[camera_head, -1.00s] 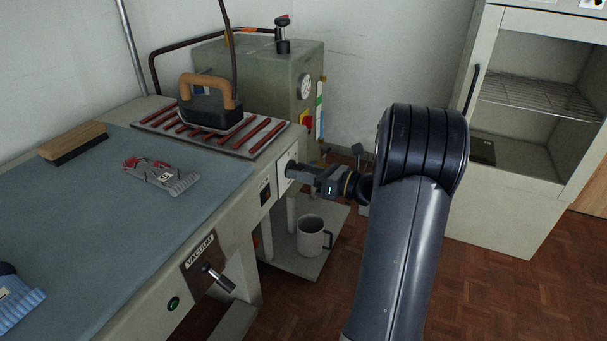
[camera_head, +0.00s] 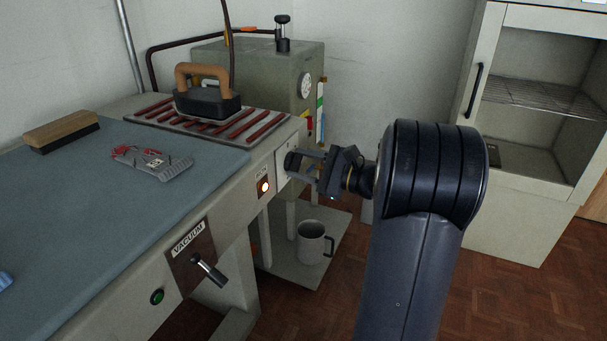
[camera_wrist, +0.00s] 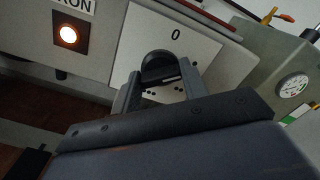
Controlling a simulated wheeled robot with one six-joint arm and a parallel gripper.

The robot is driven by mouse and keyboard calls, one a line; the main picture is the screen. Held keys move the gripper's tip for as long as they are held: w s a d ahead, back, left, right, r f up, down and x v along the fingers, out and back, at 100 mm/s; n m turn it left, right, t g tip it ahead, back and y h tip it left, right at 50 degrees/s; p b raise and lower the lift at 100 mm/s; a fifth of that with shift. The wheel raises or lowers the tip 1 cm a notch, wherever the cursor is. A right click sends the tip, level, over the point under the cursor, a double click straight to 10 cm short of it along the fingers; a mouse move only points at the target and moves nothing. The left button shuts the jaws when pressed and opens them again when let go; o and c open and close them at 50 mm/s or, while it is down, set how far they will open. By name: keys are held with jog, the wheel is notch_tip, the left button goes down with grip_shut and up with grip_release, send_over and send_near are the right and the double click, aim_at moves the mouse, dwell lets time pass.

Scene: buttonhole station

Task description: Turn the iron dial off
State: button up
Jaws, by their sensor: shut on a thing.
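The iron dial is a dark round knob (camera_wrist: 158,70) on a pale plate (camera_wrist: 195,45) marked 0 on the front of the ironing table. In the head view the dial (camera_head: 292,162) is partly hidden by my gripper. My gripper (camera_head: 302,163) reaches it from the right; in the wrist view its two fingers (camera_wrist: 160,88) stand on either side of the knob, shut on it. An orange lamp (camera_wrist: 68,34) beside the plate is lit, under a label ending in "RON". It also shows in the head view (camera_head: 264,187).
The iron (camera_head: 207,100) rests on a red-barred stand (camera_head: 262,130) at the table's back. A vacuum lever (camera_head: 208,270) and green button (camera_head: 157,297) sit on the front. A mug (camera_head: 311,243) stands on a low shelf below. A grey boiler (camera_head: 268,75) stands behind.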

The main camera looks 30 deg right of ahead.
jog(key=n+b, duration=0.6)
jog(key=shift+f+n, duration=0.25)
jog(key=shift+n, duration=0.05)
jog(key=n+b, duration=0.3)
jog(key=shift+a+r, duration=0.1)
jog(key=shift+r+n+b, duration=0.1)
jog(key=shift+n+b, duration=0.2)
jog(key=shift+b, duration=0.15)
jog(key=shift+r, duration=0.1)
jog(key=o, duration=1)
jog(key=shift+c, duration=0.2)
